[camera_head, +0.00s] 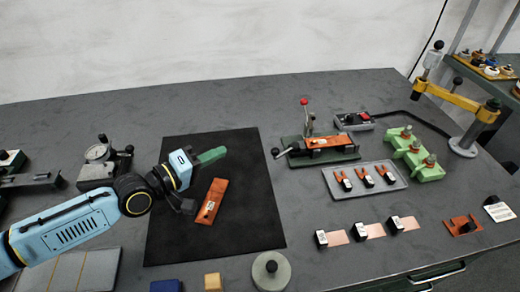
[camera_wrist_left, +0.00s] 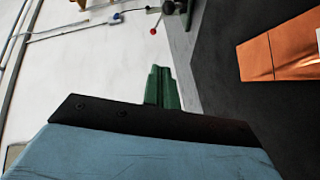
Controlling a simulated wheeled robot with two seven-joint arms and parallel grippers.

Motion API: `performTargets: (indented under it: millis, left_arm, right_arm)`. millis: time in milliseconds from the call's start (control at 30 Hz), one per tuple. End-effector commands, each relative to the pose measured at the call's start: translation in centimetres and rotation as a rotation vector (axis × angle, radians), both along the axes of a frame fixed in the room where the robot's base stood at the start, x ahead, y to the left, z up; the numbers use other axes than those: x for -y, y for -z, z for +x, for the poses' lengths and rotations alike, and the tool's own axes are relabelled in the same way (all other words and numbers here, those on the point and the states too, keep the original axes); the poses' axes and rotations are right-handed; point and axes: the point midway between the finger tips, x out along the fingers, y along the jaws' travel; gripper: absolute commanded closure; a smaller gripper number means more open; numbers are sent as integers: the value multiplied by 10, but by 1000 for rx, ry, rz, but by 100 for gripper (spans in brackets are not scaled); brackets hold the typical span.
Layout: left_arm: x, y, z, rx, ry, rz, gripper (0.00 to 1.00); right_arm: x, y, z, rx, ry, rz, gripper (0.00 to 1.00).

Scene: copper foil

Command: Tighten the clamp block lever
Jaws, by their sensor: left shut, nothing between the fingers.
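The clamp block (camera_head: 330,157) is a dark green base at the back middle of the table with an orange plate (camera_head: 325,142) on it. A red-balled lever (camera_head: 305,112) stands up on it, and a black-knobbed handle (camera_head: 278,152) sticks out to its left. In the left wrist view a small red ball (camera_wrist_left: 153,31) shows near the top. My left gripper (camera_head: 222,153) is shut with nothing between its green fingers. It is above the black mat, left of the clamp block and apart from it. The fingers also show in the wrist view (camera_wrist_left: 161,88). My right gripper is not in view.
An orange plate (camera_head: 213,201) lies on the black mat (camera_head: 185,240) below my gripper. Right of the clamp block are a switch box (camera_head: 353,121), a grey tray (camera_head: 390,193) with several orange-ended parts and a light green fixture (camera_head: 425,168).

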Motion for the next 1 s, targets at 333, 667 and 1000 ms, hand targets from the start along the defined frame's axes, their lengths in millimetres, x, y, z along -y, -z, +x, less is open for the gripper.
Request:
performTargets:
  millis: [333,667,1000]
  left_arm:
    - [20,1,17,2,1,-3,100]
    - [68,9,63,2,2,-1,100]
    - [100,21,50,-1,2,0,100]
  right_arm:
    - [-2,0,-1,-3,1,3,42]
    - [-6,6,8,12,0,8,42]
    - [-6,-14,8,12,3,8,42]
